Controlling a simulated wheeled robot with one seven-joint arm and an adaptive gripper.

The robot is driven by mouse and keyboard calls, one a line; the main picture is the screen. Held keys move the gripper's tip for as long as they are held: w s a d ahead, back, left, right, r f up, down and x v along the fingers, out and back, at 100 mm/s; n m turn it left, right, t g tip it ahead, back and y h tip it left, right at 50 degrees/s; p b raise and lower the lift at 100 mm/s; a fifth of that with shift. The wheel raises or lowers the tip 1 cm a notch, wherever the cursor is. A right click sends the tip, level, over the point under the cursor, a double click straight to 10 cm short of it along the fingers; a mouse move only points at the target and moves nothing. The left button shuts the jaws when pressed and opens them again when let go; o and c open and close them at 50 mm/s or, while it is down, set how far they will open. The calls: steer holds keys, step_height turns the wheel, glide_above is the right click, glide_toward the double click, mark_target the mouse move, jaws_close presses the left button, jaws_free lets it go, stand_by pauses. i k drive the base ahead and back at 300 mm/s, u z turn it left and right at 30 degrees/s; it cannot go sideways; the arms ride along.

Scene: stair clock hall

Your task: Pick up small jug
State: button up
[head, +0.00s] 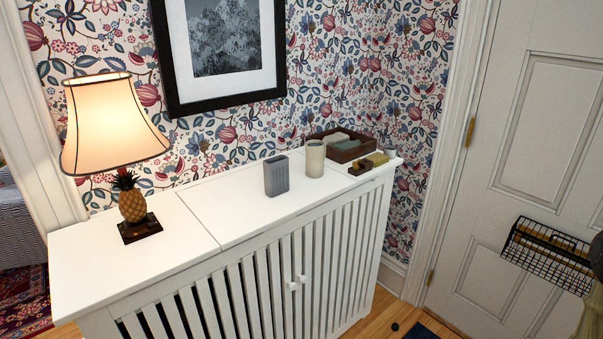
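No vessel with a clear handle or spout shows, so I cannot tell for sure which one is the small jug. A grey ribbed vessel (276,177) stands upright near the middle of the white cabinet top (235,206). To its right and a little farther back, a cream cylindrical vessel (315,159) stands upright, apart from the grey one. Neither is covered. My gripper is not visible in the head view.
A lit lamp (115,125) with a pineapple base stands at the cabinet's left. A brown tray (323,134) with small blocks and a brass-coloured item (376,159) lie at its right end. A wire basket (549,252) hangs on the door (550,120). Bare cabinet top lies between lamp and grey vessel.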

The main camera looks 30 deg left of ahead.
mark_target(315, 149)
steer(key=k, duration=0.15)
steer(key=u, duration=0.9)
